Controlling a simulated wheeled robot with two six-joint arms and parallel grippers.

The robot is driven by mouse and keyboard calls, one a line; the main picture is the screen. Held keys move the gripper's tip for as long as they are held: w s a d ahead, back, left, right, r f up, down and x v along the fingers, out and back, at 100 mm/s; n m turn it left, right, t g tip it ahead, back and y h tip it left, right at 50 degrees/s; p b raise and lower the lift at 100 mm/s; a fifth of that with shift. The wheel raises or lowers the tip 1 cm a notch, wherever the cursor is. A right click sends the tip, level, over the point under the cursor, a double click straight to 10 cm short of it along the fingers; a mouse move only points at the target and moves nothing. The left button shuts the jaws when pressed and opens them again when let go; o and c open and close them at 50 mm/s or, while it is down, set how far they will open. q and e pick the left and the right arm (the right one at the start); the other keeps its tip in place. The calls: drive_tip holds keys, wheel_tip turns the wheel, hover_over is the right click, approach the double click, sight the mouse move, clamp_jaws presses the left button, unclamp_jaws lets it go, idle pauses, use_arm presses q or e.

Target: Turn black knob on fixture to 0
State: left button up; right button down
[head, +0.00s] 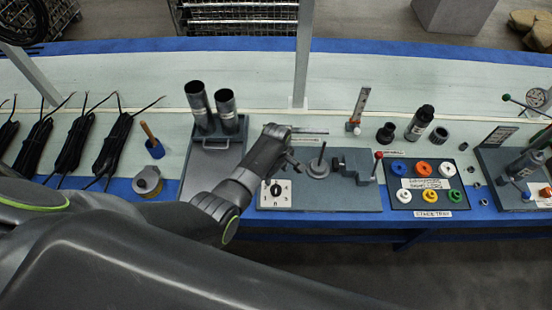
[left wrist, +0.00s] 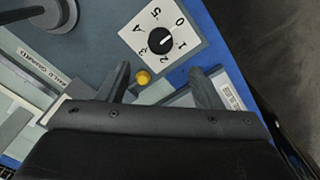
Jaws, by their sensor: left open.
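The black knob (head: 276,190) sits on a white square dial plate (head: 264,198) at the front left of the grey fixture (head: 335,195). In the left wrist view, the knob (left wrist: 161,41) has a white pointer line directed toward the right side of the dial (left wrist: 146,21), around the 1 and 0 marks; I cannot tell the exact setting. My left gripper (head: 290,161) is over the fixture's left part, behind the knob. In the left wrist view its fingers (left wrist: 160,72) are apart and empty, with the knob beyond the tips, untouched. My right gripper is not in view.
A yellow button (left wrist: 143,77) shows between the fingers in the left wrist view. A vertical rod on a round base (head: 317,168) and a red-tipped lever (head: 378,156) stand on the fixture. Two dark tubes (head: 200,105) stand behind my forearm. A coloured-ring tray (head: 425,207) lies to the right.

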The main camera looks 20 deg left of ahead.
use_arm(q)
wheel_tip(320, 180, up, 7)
drive_tip(key=shift+f, duration=0.15)
idle(0.7)
